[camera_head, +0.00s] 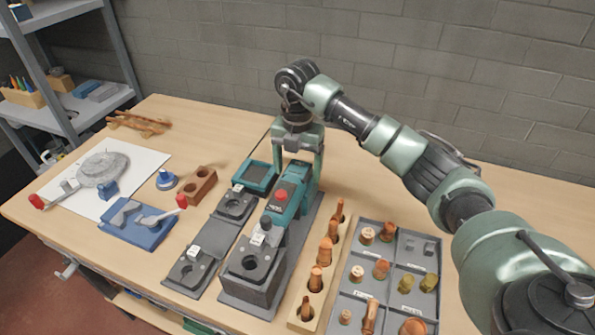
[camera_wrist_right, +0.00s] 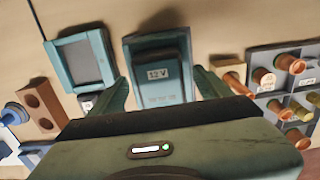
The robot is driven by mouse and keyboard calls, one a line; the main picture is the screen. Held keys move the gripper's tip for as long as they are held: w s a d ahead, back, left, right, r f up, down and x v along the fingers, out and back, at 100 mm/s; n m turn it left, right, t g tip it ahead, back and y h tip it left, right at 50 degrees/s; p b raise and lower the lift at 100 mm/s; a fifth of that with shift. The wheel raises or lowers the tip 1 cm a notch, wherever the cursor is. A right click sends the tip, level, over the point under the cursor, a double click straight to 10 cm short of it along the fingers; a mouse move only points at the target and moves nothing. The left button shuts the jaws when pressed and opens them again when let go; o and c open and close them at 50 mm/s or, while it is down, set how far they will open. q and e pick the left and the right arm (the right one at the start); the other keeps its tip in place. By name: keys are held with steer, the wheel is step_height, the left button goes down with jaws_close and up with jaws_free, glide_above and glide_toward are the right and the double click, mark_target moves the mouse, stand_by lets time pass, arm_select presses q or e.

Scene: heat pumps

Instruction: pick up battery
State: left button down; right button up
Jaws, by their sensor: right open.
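The battery (camera_wrist_right: 165,88) is a teal block marked "12 V" in the right wrist view, seated at the far end of a teal and grey press tool. In the head view the battery (camera_head: 302,172) is partly covered by my right gripper. My right gripper (camera_head: 298,160) points down from above with its fingers apart, one on either side of the battery. I cannot tell whether the fingers touch it. The tool's body (camera_head: 283,207) has a red button on top and stands on a grey base. My left gripper is not in view.
A teal-rimmed square tray (camera_head: 257,177) lies left of the battery. A wooden block with copper fittings (camera_head: 322,265) and a grey sorting tray (camera_head: 368,288) are to the right. A blue tray (camera_head: 140,222) lies further left. The table behind is clear.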

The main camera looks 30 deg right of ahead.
mark_target(297, 167)
steer(key=shift+f, duration=0.2)
steer(key=c, duration=1.5)
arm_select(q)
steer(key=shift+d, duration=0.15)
arm_select(e)
jaws_close()
steer(key=shift+r, duration=0.15)
steer(key=shift+r, duration=0.5)
step_height(297, 167, up, 4)
steer(key=shift+b, duration=0.65)
arm_select(q)
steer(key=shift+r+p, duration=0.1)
steer(key=shift+p, duration=0.6)
arm_select(e)
step_height(297, 167, up, 15)
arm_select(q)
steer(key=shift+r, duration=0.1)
